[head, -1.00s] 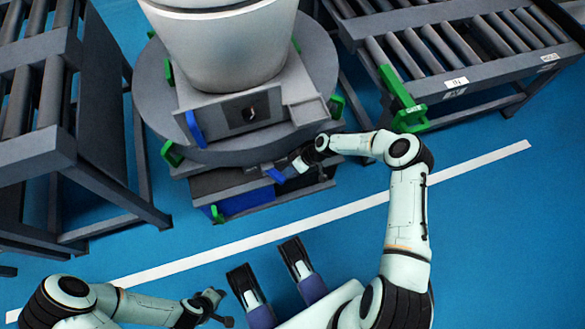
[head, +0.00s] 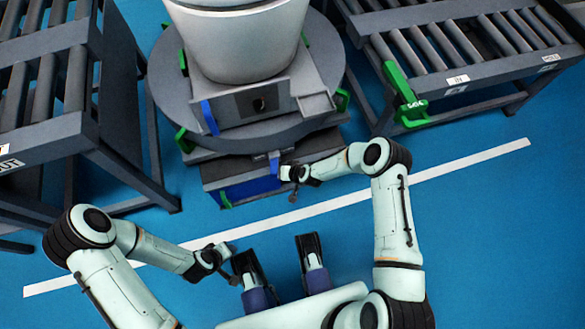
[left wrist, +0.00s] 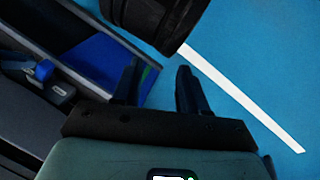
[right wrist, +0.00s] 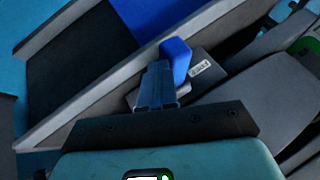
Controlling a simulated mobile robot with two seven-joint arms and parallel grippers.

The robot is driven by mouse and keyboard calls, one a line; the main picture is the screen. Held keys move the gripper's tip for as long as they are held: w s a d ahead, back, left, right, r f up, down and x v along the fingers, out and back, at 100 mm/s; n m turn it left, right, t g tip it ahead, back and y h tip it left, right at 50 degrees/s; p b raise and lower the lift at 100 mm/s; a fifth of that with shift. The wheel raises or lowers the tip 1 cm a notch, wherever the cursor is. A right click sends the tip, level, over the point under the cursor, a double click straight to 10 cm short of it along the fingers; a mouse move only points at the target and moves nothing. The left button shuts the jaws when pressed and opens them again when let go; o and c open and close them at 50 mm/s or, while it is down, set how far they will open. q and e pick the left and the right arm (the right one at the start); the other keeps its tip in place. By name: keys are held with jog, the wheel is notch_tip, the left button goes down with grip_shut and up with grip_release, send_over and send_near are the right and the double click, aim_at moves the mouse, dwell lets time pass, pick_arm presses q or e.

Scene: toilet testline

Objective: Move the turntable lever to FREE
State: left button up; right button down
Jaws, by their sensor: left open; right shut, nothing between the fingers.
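The turntable (head: 330,110) is a round grey platform carrying a large white ceramic piece (head: 240,45). A small blue lever (head: 274,162) stands at the front of its base. My right gripper (head: 286,175) is beside the lever, on its right. In the right wrist view, my right gripper's shut fingers (right wrist: 158,82) have their tips against or just short of the blue lever (right wrist: 175,60); contact is unclear. A label there is too small to read surely. My left gripper (head: 230,265) is open and empty, low in front. The left wrist view also shows the blue lever (left wrist: 43,70).
Roller conveyors stand at left (head: 60,105) and right (head: 450,50), the right one with a green bracket (head: 405,95). Another blue handle (head: 209,117) is on the turntable's upper fixture. Open blue floor with a white line (head: 450,172) lies in front.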

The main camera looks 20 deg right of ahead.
pick_arm(q)
jog(key=shift+s+d+r+g+p, duration=0.35)
jog(key=shift+s+r, duration=0.1)
jog(key=shift+s, duration=0.25)
pick_arm(e)
jog(key=a+m+h, duration=0.1)
jog(key=a+m, duration=0.1)
jog(key=shift+a+t, duration=0.3)
jog(key=shift+a, duration=0.05)
jog(key=shift+a, duration=0.2)
pick_arm(q)
jog(key=s+d+r+g+h+p, duration=0.1)
jog(key=s+d+r+p, duration=0.2)
jog(key=s, duration=0.3)
jog(key=shift+s+r+m, duration=0.3)
jog(key=shift+s+r, duration=0.05)
jog(key=shift+r, duration=0.1)
pick_arm(e)
send_near(274, 174)
jog(key=s+d+r, duration=0.2)
jog(key=s+r, duration=0.1)
jog(key=shift+s+d, duration=0.1)
jog(key=shift+d, duration=0.1)
pick_arm(q)
jog(key=shift+g, duration=0.25)
